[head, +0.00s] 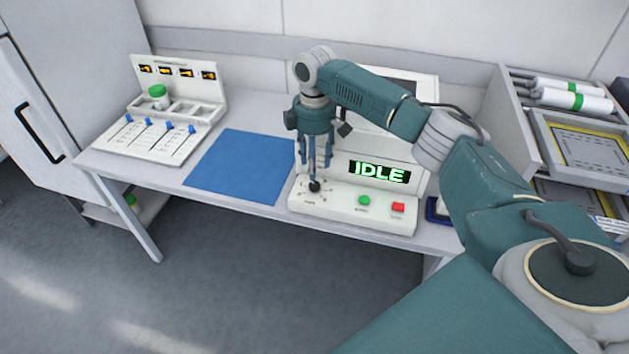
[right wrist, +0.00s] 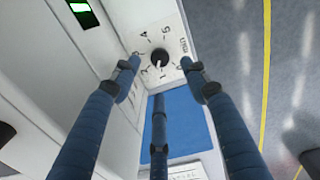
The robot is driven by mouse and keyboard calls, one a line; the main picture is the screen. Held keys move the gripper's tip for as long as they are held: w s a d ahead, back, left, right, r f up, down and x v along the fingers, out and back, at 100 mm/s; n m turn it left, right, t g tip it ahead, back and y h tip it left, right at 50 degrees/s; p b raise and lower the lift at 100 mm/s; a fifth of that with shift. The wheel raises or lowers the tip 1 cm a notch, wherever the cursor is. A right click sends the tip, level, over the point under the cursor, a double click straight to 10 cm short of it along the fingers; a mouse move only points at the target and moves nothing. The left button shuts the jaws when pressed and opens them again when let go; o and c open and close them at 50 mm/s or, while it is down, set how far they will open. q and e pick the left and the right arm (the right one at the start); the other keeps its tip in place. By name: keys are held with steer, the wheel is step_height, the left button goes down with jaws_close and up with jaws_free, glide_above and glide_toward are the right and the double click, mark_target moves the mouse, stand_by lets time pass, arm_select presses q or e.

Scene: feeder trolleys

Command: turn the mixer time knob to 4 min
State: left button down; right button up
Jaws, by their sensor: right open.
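The mixer (head: 340,208) is a white machine on the table with a lit display (head: 380,171) reading IDLE. Its black time knob (head: 314,186) is at the left of the front panel. In the right wrist view the knob (right wrist: 160,57) sits amid printed dial numbers, with a 4 at the upper left. A small white mark on the knob points toward the picture's bottom; its exact setting is hard to read. My right gripper (head: 315,166) points down over the knob. Its blue fingers (right wrist: 160,75) are open and spread around the knob, seemingly apart from it. My left gripper is out of view.
A green button (head: 364,200) and a red button (head: 398,207) sit right of the knob. A blue mat (head: 240,165) lies left of the mixer. Further left stands a white panel with blue sliders (head: 147,138). A rack of trays (head: 580,140) stands at the right.

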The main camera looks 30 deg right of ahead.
mark_target(315, 184)
step_height(315, 184, down, 7)
steer(key=shift+f+p, duration=0.1)
steer(key=shift+p, duration=0.3)
jaws_close()
